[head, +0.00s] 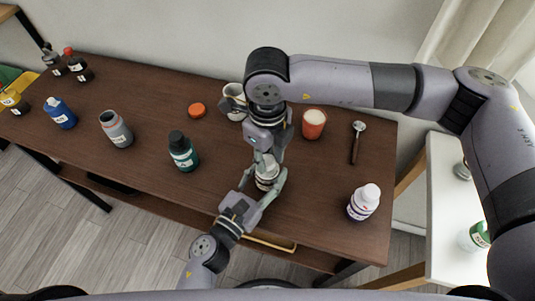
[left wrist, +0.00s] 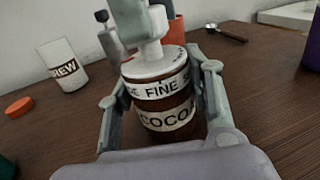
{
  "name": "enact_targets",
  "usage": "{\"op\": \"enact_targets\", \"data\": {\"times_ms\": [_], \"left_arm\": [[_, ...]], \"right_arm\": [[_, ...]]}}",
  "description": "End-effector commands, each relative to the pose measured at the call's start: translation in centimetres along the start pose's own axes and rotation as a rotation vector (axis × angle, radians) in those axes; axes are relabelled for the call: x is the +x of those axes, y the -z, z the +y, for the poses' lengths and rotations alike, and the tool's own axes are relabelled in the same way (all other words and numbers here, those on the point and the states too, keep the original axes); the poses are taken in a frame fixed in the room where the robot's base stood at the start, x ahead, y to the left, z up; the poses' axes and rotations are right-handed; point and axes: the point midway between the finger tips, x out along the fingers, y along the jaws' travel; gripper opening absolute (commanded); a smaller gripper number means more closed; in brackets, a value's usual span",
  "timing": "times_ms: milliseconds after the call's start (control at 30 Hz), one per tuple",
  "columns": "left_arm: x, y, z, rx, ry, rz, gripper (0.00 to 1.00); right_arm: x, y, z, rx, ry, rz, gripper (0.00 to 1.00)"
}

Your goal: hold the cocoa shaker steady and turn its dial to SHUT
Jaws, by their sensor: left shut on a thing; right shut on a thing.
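The cocoa shaker (head: 266,184) stands upright near the table's front edge. In the left wrist view the shaker (left wrist: 167,118) is a brown jar with a COCOA label and a white top. The dial band (left wrist: 160,88) shows FINE facing the left wrist camera, with cut-off letters at both sides. My left gripper (head: 268,187) is shut on the jar's body, one finger on each side. My right gripper (head: 266,160) comes down from above and is shut on the shaker's top; it also shows in the left wrist view (left wrist: 146,48). Its exact contact is partly hidden.
A BREW mug (head: 236,101), orange lid (head: 197,110), orange cup (head: 314,124) and spoon (head: 355,143) lie behind the shaker. A teal bottle (head: 183,152) stands left and a white-capped bottle (head: 363,202) right. Several more bottles stand farther left. Bare tabletop surrounds the shaker.

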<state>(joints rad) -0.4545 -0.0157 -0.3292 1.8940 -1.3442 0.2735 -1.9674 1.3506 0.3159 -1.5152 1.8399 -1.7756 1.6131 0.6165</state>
Motion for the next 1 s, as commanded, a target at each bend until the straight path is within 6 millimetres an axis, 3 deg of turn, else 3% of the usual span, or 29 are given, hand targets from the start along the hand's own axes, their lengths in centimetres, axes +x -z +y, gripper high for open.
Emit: {"op": "enact_targets", "data": {"times_ms": [1000], "left_arm": [[-0.03,0.03,-0.03,0.000,0.001,0.001,0.15]], "right_arm": [[-0.06,-0.07,-0.18,-0.922,0.004,0.000,0.01]]}}
